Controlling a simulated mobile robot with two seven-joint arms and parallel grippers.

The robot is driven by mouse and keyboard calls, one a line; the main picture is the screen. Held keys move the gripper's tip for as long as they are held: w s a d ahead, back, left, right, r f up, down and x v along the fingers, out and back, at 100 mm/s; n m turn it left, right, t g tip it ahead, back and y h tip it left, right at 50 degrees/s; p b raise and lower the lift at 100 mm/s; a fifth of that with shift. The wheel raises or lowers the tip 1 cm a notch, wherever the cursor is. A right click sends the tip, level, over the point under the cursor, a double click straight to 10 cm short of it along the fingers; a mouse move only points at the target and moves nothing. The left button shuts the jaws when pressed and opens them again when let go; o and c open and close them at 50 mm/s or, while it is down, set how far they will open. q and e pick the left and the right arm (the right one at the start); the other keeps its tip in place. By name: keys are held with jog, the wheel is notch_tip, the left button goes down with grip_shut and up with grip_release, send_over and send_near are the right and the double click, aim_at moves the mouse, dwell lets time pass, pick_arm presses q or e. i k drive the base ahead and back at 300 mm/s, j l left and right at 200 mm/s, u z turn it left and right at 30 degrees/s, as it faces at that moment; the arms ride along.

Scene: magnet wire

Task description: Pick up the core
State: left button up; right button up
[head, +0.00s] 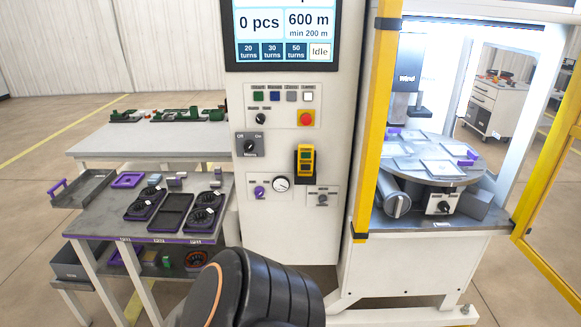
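Dark round parts that look like cores sit in black trays on the grey table at the left. The left tray (135,213) holds round parts (148,194), and the right tray (192,224) holds others (201,216). I cannot tell which one is the core of the task. Neither of my grippers is in view. Only a dark link of my own arm shows at the bottom centre, apart from the trays in the picture.
An empty dark tray (171,212) lies between the loaded ones. A purple frame (128,180) and small blocks lie behind. The white control cabinet (290,160) reads Idle. A winding station with a round table (435,176) stands right, framed by yellow posts (376,120).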

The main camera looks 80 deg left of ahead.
aim_at(215, 197)
jog(key=j+u, duration=0.1)
jog(key=u, duration=0.4)
jog(key=j+u, duration=0.1)
jog(key=u, duration=0.35)
jog(key=j+u, duration=0.1)
jog(key=u, duration=0.4)
jog(key=i+j+u, duration=0.15)
jog(key=j+u, duration=0.3)
jog(key=i+j+u, duration=0.15)
jog(key=j+u, duration=0.2)
jog(key=u, duration=0.15)
jog(key=i+j+u, duration=0.25)
jog(key=i+j, duration=0.6)
